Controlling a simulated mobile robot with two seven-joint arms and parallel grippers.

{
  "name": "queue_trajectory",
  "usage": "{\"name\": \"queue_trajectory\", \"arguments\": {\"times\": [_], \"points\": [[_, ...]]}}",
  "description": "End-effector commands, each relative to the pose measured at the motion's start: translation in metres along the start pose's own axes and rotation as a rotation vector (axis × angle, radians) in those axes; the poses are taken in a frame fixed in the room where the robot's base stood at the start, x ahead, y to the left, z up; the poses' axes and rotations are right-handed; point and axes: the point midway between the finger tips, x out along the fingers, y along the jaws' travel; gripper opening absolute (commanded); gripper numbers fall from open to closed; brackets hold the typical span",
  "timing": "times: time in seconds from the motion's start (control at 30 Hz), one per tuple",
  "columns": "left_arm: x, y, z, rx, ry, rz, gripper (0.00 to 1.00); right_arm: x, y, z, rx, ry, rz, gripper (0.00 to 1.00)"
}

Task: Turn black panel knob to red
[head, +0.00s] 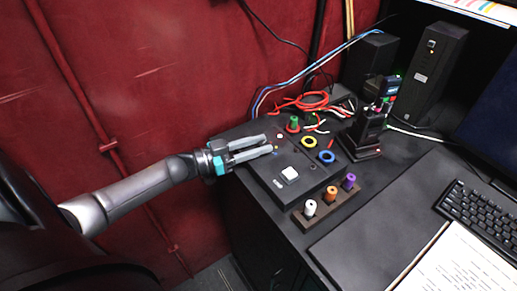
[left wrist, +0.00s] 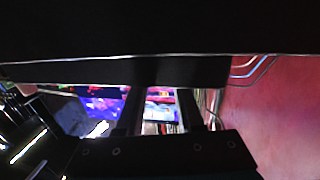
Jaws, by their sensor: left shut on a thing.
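The black panel (head: 262,178) lies on the dark desk. My left gripper (head: 270,145) reaches over it from the left in the head view. Its two fingers are shut on the panel knob, which the fingertips mostly hide. Small coloured dots show on the panel beside the fingertips, too small to read the knob's setting. In the left wrist view the fingers (left wrist: 162,98) run up to a dark slab that fills the top, and the knob cannot be made out. My right gripper is in neither view.
A peg rack (head: 331,208) stands in front.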

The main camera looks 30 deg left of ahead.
Motion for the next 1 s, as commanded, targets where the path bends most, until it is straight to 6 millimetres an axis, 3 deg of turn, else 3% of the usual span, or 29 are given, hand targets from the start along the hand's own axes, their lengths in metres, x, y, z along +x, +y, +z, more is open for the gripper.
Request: {"name": "queue_trajectory", "arguments": {"times": [0.23,0.77,0.8,1.0], "points": [[0.000,-0.002,0.001,0.002,0.001,0.093,0.00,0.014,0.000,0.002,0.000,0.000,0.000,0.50],[0.001,-0.002,-0.001,0.001,0.001,0.121,0.00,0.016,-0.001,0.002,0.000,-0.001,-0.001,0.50],[0.001,-0.002,-0.001,0.001,0.001,0.121,0.38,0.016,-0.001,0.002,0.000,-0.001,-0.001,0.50],[0.001,-0.002,0.000,0.001,0.001,0.121,0.60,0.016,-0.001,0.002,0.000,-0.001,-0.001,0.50]]}}
